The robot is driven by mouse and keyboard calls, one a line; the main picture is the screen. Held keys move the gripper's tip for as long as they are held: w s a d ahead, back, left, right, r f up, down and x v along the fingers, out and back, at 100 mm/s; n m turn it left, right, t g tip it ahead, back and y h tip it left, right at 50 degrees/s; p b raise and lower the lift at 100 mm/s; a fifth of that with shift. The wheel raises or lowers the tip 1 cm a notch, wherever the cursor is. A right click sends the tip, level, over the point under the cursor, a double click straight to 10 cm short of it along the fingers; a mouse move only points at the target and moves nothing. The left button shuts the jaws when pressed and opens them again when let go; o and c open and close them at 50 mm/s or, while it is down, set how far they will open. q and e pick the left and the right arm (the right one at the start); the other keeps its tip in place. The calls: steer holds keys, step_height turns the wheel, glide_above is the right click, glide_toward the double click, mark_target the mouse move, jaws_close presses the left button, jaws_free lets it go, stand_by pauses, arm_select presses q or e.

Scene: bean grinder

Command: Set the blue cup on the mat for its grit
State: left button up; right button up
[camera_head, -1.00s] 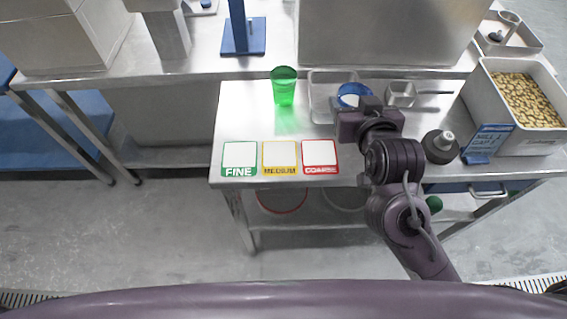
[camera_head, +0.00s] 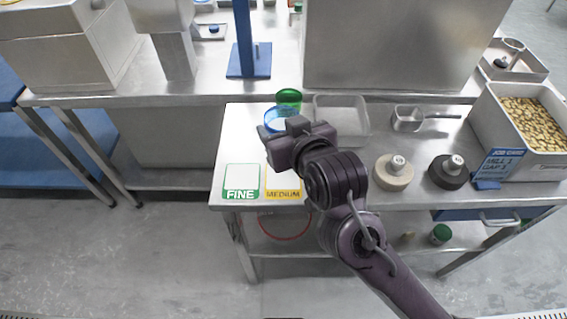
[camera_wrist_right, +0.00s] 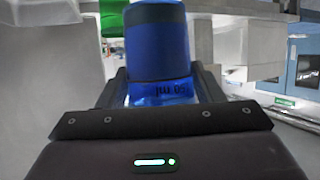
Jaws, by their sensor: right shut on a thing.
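The blue cup (camera_head: 276,117) is in my right gripper (camera_head: 281,132), just in front of the green cup (camera_head: 288,97). In the right wrist view the blue cup (camera_wrist_right: 157,45) sits between the two fingers, which are shut on it; marks ending in "ml" show upside down. Whether it touches the table is unclear. The FINE mat (camera_head: 241,179) and the MEDIUM mat (camera_head: 283,188) lie at the table's front left, nearer than the cup. The red COARSE mat is hidden behind my right arm. The job card (camera_head: 499,163) reads MILL 1, GAP 1. My left gripper is not in view.
A clear tray (camera_head: 342,116) stands right of the cups, with a metal scoop (camera_head: 411,119) beyond. A beige knob-topped weight (camera_head: 394,172) and a black one (camera_head: 449,172) stand at the front. A bean bin (camera_head: 525,120) is at the right.

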step_height(320, 180, down, 5)
steer(key=shift+r, duration=0.1)
step_height(320, 180, down, 4)
steer(key=shift+b, duration=0.5)
steer(key=shift+f, duration=0.25)
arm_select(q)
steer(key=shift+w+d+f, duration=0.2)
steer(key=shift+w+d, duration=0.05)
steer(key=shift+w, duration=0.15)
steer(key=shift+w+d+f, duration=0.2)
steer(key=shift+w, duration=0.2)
arm_select(e)
steer(key=shift+f, duration=0.1)
steer(key=o, duration=1)
steer(key=shift+c, duration=0.2)
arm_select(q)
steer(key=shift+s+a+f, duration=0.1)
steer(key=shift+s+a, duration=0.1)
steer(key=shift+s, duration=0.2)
